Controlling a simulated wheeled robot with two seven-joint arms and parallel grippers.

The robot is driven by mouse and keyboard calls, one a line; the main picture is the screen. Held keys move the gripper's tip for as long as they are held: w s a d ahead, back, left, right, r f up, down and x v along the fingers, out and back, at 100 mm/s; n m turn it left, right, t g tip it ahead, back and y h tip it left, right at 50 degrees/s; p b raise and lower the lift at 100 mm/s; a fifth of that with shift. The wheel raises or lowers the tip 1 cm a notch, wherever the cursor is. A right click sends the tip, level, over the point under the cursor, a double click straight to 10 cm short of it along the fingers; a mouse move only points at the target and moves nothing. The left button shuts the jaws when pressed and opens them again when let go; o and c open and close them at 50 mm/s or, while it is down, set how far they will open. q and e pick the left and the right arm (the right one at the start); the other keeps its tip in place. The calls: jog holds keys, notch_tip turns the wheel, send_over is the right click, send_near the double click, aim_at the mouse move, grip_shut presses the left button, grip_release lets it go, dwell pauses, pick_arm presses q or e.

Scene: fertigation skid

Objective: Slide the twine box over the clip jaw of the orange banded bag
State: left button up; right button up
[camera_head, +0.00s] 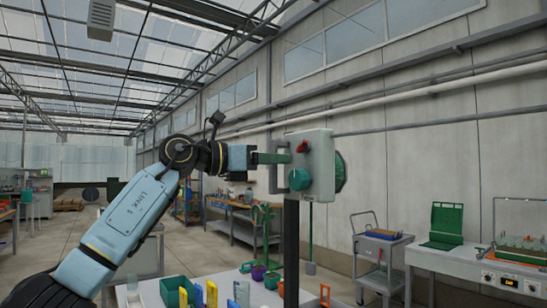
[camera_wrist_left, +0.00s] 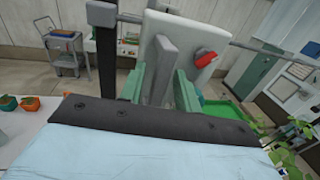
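A pale grey box, seemingly the twine box (camera_head: 321,160), stands at the top of a dark post, with a bar handle (camera_head: 272,170) on its left side, a red knob and a teal knob. My left gripper (camera_head: 285,158) reaches it from the left, its green fingers at the handle. The box face (camera_wrist_left: 188,40) with the red knob is just beyond. I cannot make out the orange banded bag or its clip jaw. My right gripper is not in view.
A grey cart (camera_head: 382,250) and a bench with a green case (camera_head: 445,225) stand right. Floor at left is partly open.

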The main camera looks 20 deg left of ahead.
pick_arm(q)
jog(key=shift+w, duration=0.1)
grip_shut()
jog(key=shift+d, duration=0.1)
